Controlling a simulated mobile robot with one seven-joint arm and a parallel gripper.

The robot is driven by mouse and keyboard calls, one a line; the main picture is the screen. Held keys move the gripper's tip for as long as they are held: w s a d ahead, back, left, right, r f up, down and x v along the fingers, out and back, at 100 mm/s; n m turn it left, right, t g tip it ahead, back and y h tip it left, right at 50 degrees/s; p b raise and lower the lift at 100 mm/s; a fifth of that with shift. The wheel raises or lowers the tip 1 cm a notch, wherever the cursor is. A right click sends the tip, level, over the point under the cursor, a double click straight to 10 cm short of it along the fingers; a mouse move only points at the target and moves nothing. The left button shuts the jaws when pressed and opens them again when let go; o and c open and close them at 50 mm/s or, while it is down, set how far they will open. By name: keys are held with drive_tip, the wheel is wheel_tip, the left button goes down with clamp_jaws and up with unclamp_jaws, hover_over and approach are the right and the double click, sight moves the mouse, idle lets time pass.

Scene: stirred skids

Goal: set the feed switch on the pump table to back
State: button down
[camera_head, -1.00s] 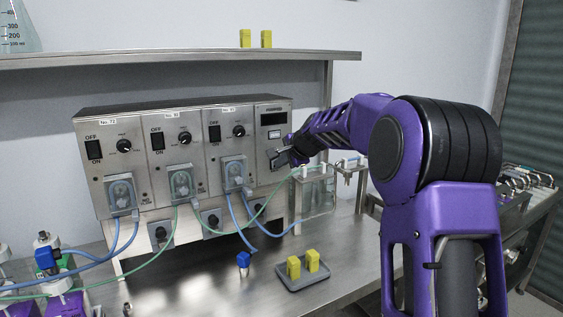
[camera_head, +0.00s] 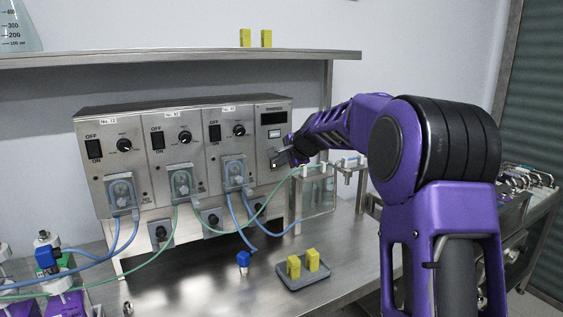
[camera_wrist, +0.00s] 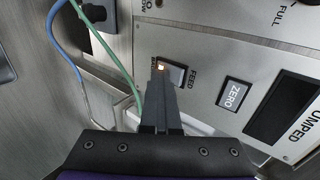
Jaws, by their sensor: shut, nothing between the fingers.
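The feed switch (camera_wrist: 177,75) is a dark rocker on the metal panel in the wrist view, with the word FEED beside it. A small orange light (camera_wrist: 160,67) glows at its left end, next to lettering partly covered by my fingers. My gripper (camera_wrist: 161,76) is shut and empty, with its tips over that left end. I cannot tell whether they touch it, nor which way the rocker is set. In the head view my gripper (camera_head: 277,157) is at the right-hand panel of the pump unit (camera_head: 255,165) and hides the switch.
The ZERO button (camera_wrist: 235,95) and a dark display (camera_wrist: 284,106) are beside the switch. A green tube (camera_wrist: 133,72) and a blue tube (camera_wrist: 62,38) run close on the left. A glass tank (camera_head: 318,192) stands below my arm. A grey tray (camera_head: 303,276) holds yellow blocks.

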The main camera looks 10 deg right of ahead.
drive_tip(key=shift+a+f, duration=0.2)
drive_tip(key=shift+f, duration=0.05)
